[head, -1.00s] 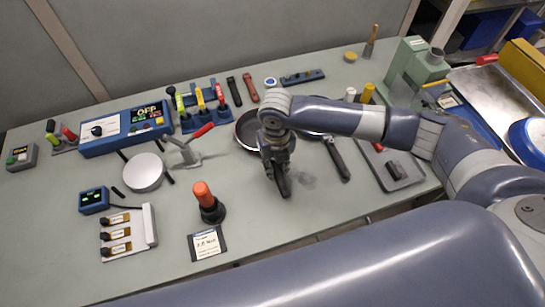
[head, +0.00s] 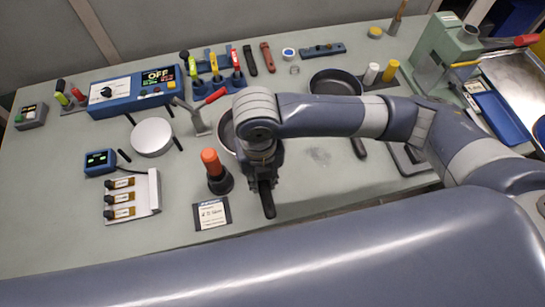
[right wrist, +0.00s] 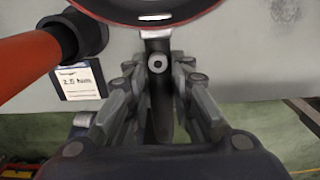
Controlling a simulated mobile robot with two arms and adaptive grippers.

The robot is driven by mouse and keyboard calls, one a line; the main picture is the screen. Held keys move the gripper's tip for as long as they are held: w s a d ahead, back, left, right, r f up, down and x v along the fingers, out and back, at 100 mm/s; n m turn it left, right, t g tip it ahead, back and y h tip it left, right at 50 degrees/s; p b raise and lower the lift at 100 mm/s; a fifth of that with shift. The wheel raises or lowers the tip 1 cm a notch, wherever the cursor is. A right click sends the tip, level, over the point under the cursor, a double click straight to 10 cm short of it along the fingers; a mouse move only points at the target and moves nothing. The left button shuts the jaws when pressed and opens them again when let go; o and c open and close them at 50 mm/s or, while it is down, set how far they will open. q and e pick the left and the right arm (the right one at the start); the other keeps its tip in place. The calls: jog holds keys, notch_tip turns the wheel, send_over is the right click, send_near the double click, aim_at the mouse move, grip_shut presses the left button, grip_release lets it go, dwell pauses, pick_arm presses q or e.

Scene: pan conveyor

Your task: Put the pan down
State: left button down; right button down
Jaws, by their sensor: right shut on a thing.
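My right gripper (head: 262,178) is shut on the handle of a dark pan (head: 226,133), whose bowl is largely hidden behind my wrist in the head view. In the right wrist view the pan's rounded edge (right wrist: 150,28) with a red rim line fills the top. Its handle (right wrist: 158,118) runs between the fingers of the gripper (right wrist: 158,95). I cannot tell whether the pan touches the table. A second dark pan (head: 337,81) sits behind my right forearm, its handle (head: 359,149) showing below the arm. My left gripper is not in view.
An orange-topped post (head: 213,165) stands just left of my right gripper, with a label card (head: 211,214) in front. A round silver plate (head: 152,136) and a red-handled lever (head: 205,104) are further left. Bare table (head: 310,185) lies right of the gripper.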

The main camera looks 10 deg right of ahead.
jog(key=shift+s+a+r, duration=0.15)
jog(key=shift+s+a, duration=0.35)
jog(key=shift+s, duration=0.05)
notch_tip(320, 180, up, 14)
jog(key=r+p, duration=0.1)
jog(key=p, duration=1)
jog(key=w+d+f+n+b, duration=0.2)
jog(key=d+n+b, duration=0.3)
jog(key=n, duration=1.2)
jog(key=w+d+f+n+b, duration=0.2)
jog(key=d+n+b, duration=0.4)
jog(key=d+n, duration=0.5)
jog(key=n, duration=0.7)
jog(key=shift+n, duration=0.3)
jog(key=shift+w+a, duration=0.1)
